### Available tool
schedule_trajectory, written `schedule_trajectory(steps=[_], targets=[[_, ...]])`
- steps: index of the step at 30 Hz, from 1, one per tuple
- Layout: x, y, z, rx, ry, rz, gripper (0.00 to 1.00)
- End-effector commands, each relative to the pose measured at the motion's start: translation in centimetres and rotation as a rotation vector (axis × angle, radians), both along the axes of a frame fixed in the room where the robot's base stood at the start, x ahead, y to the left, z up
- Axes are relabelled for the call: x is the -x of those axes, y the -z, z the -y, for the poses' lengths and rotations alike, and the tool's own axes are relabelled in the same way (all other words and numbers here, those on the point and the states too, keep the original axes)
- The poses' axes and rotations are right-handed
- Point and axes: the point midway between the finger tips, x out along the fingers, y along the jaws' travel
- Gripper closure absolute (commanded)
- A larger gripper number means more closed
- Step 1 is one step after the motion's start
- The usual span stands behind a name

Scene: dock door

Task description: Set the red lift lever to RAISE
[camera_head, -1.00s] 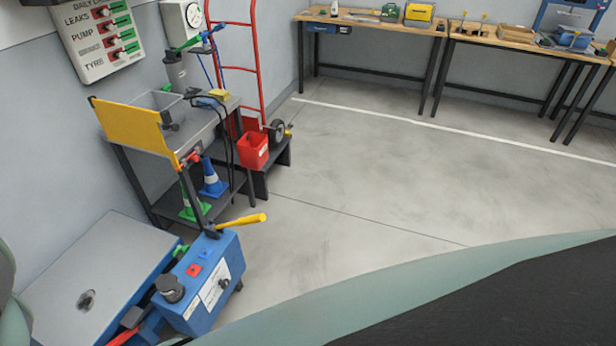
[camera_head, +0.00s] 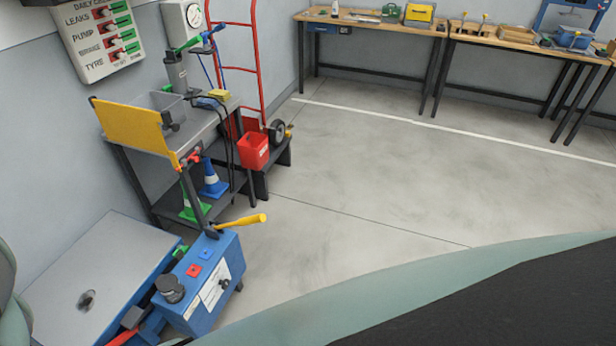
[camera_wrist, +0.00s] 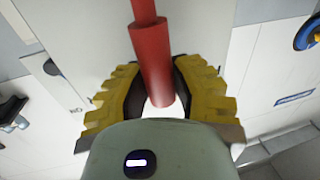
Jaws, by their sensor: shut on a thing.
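The red lift lever (camera_wrist: 149,45) shows in the wrist view as a thick red cylinder with a thinner red rod at its upper end. My gripper (camera_wrist: 157,78) has its yellow ribbed fingers on either side of the thick red grip and is shut on it. The lever's pivot and any RAISE marking are not visible in the wrist view. In the head view I cannot make out my gripper. A red piece (camera_head: 131,318) shows low at the left beside the blue control box (camera_head: 213,287), but I cannot tell whether it is the lever.
A grey-topped platform (camera_head: 95,265) lies left of the blue box, which carries a yellow-handled lever (camera_head: 243,221). A cart with a yellow panel (camera_head: 137,134) and a red bucket (camera_head: 253,151) stand behind. Workbenches (camera_head: 375,22) line the back. The middle floor is clear.

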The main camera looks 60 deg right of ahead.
Motion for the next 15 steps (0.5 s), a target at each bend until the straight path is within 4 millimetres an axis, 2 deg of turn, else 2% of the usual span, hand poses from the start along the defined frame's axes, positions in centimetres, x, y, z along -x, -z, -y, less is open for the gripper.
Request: schedule_trajectory(steps=[15], targets=[[-0.03,0.11,-0.40,0.053,0.004,0.010,1.00]])
